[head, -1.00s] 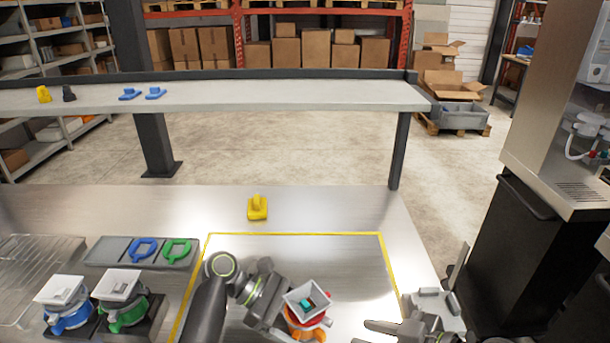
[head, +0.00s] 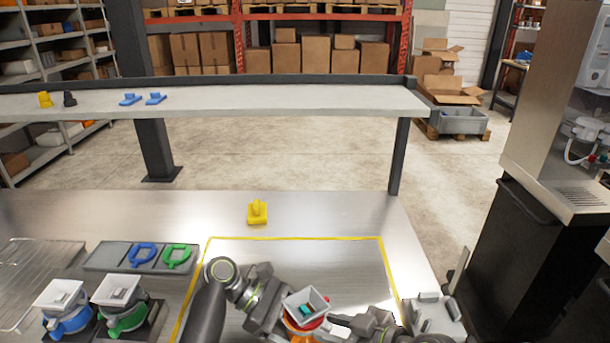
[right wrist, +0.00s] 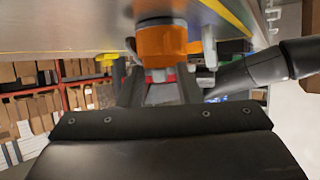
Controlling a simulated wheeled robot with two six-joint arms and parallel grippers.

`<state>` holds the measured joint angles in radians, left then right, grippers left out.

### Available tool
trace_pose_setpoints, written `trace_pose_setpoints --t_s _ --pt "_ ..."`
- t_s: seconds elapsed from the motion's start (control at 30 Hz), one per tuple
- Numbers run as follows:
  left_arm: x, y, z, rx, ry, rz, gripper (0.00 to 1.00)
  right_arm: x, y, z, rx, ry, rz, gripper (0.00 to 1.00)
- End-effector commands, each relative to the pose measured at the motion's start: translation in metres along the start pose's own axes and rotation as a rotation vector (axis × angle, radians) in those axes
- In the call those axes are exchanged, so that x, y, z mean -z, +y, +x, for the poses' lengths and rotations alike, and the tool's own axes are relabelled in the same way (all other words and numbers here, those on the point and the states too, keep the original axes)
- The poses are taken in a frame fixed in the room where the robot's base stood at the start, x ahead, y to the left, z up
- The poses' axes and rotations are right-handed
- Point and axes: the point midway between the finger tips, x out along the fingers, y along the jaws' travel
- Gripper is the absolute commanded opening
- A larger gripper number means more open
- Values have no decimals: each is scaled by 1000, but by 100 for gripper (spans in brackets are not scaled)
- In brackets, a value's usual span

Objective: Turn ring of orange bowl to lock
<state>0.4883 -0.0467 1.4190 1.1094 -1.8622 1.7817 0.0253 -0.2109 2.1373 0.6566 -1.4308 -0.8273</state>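The orange bowl (head: 303,336) is at the front of the yellow-outlined area, with a red ring (head: 318,323) above it and a pale square hopper (head: 305,303) on top. A small teal piece lies in the hopper. My left gripper (head: 280,325) is at the bowl's left side; its fingertips are partly hidden, so its grip is unclear. My right gripper (head: 335,328) is close at the bowl's right. In the right wrist view the right gripper's fingers (right wrist: 160,82) stand apart, with the orange bowl (right wrist: 162,42) and some red just beyond. Contact with the ring cannot be told.
A yellow piece (head: 257,213) stands behind the outlined area. A grey tray (head: 108,256) with blue and green rings, and two similar dispensers (head: 66,300) (head: 124,296), are at left. A grey fixture (head: 437,312) is at right. The outlined area's back is clear.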

Motion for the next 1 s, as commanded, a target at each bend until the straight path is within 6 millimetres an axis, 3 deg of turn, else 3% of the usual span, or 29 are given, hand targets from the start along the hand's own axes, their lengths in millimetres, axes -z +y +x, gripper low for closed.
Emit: trace_pose_setpoints --t_s 1.0 --pt "-2 0 2 4 -10 3 66 -2 -9 2 7 -4 7 31"
